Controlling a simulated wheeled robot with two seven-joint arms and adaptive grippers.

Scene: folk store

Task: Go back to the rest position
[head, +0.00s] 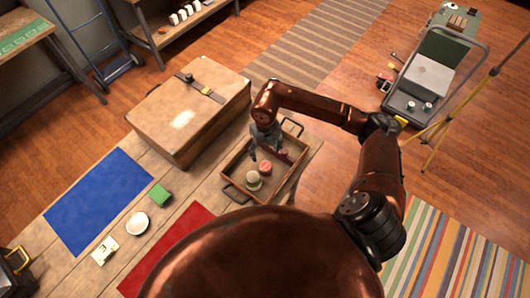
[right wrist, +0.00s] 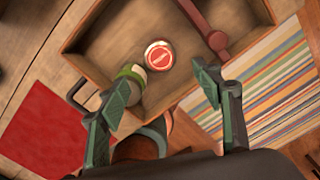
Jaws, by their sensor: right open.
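My right gripper (head: 266,143) is over the wooden tray (head: 290,186), at its far left part in the head view. A red-topped can (head: 265,167) and a pale jar with a green band (head: 253,181) are in the tray. My left gripper does not show.
A large wooden box (head: 190,110) stands left of the tray on the table. A cart (head: 435,75) stands far right.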

